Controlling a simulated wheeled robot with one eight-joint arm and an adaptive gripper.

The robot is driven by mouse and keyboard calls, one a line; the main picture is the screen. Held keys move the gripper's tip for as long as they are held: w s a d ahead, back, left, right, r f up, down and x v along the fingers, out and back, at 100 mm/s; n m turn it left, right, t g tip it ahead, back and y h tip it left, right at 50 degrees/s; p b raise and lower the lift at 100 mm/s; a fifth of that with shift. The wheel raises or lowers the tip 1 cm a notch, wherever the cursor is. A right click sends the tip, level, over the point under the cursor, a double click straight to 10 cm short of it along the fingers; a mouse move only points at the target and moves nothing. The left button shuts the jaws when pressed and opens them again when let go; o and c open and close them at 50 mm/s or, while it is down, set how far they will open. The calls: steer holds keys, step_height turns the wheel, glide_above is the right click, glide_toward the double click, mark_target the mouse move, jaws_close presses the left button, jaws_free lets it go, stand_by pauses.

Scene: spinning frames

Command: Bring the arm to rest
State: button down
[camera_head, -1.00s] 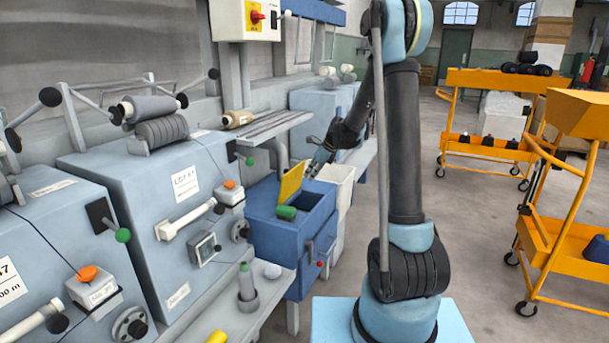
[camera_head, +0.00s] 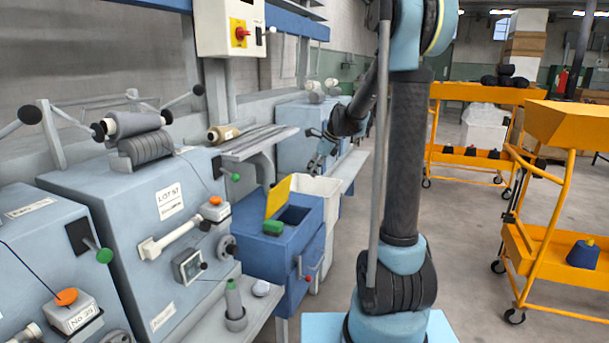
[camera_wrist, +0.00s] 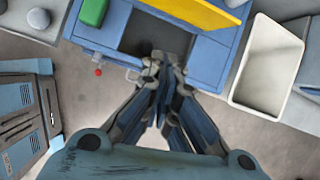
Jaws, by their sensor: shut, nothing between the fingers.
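My gripper (camera_head: 318,163) is at the end of my raised arm, above and beside the blue box (camera_head: 250,244) in the head view. In the wrist view my gripper (camera_wrist: 163,62) points down at the front of the blue box (camera_wrist: 205,52), with its fingertips together and nothing between them. The box has a dark open compartment, a yellow flap (camera_head: 277,197) standing up and a green object (camera_head: 272,229) on its top. My arm stands in the middle of the head view and hides part of the floor and wall behind it.
A white bin (camera_head: 322,187) stands right beside the blue box. Pale blue spinning machines (camera_head: 140,215) fill the left side. Yellow carts (camera_head: 540,190) stand at right, one with a dark blue cone (camera_head: 583,253). The grey floor between my arm and the carts is clear.

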steer(key=s+d+n+h, duration=0.1)
steer(key=s+d+n, duration=0.35)
steer(key=s, duration=0.55)
steer(key=s+d+n+h, duration=0.1)
steer(key=s+d+n, duration=0.4)
steer(key=s, duration=0.6)
steer(key=s+d+f+n+h, duration=0.1)
steer(key=s+d+f+n, duration=0.1)
steer(key=s, duration=0.4)
steer(key=s+d+f+n+h, duration=0.1)
steer(key=s+d+f+n, duration=0.1)
steer(key=s+f+n, duration=0.2)
steer(key=s+d+f+n+h, duration=0.1)
steer(key=s+d+f+n, duration=0.1)
steer(key=s+n, duration=0.3)
steer(key=s+f, duration=0.1)
steer(key=s, duration=0.2)
steer(key=shift+d, duration=0.25)
steer(key=shift+n, duration=0.25)
